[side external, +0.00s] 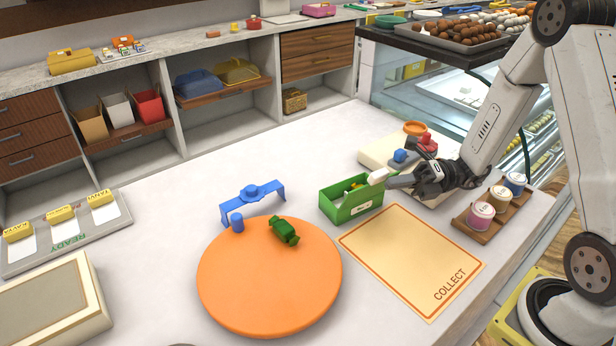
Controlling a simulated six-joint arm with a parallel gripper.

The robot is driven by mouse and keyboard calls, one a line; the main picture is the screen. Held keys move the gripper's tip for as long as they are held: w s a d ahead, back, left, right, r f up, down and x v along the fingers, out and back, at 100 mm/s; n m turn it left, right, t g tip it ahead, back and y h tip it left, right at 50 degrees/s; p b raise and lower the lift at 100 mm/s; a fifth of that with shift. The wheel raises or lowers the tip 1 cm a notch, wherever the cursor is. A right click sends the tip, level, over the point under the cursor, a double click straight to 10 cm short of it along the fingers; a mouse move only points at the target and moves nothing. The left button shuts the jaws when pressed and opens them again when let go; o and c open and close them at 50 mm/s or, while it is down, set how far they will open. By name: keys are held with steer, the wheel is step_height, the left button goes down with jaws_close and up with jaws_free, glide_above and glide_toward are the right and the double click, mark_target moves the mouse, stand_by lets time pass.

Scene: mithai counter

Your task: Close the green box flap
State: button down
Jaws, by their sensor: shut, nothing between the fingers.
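The green box (352,212) stands on the white counter right of the centre. Its top looks open, and small items, one yellowish, show inside. I cannot clearly tell its flap from its walls at this size. My gripper (391,181) reaches in from the right, with its shut, empty fingers at the box's upper right edge. A white piece (378,175) shows at the fingertips above that edge. I cannot tell whether the fingers touch the box, and they hide part of its right end.
A tan COLLECT mat (412,258) lies in front of the box. An orange disc (269,285) with a green wrapped piece (285,231) and a blue bracket (252,192) are to the left. Jars on a wooden rack (489,227) stand to the right. A cream block (378,153) lies behind.

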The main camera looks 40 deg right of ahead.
mark_target(387, 169)
steer(key=shift+w+r+m, duration=0.35)
steer(key=shift+w+m, duration=0.1)
steer(key=shift+m, duration=0.15)
stand_by(0.7)
steer(key=shift+w+d+r+m+h, duration=0.1)
steer(key=shift+w+r+m+h, duration=0.15)
steer(key=shift+w+m, duration=0.25)
steer(key=shift+w+d+r+m+h, duration=0.1)
steer(key=shift+w+r+m+h, duration=0.1)
steer(key=shift+w+m, duration=0.3)
steer(key=w+m, duration=0.2)
steer(key=w+m+h, duration=0.1)
steer(key=m, duration=0.1)
steer(key=shift+d+r, duration=0.1)
steer(key=shift+r, duration=0.25)
steer(key=shift+w+d+f+m+g+h, duration=0.15)
steer(key=shift+w+f+m+g, duration=0.15)
steer(key=shift+w+m, duration=0.55)
steer(key=shift+w+d+f+m+g, duration=0.15)
steer(key=shift+w+f+m, duration=0.3)
steer(key=shift+w, duration=0.75)
steer(key=shift+w+d+f+m+g+h, duration=0.1)
steer(key=shift+w+f+m+g, duration=0.15)
steer(key=shift+w+m, duration=0.65)
steer(key=shift+w, duration=0.1)
steer(key=shift+d, duration=0.1)
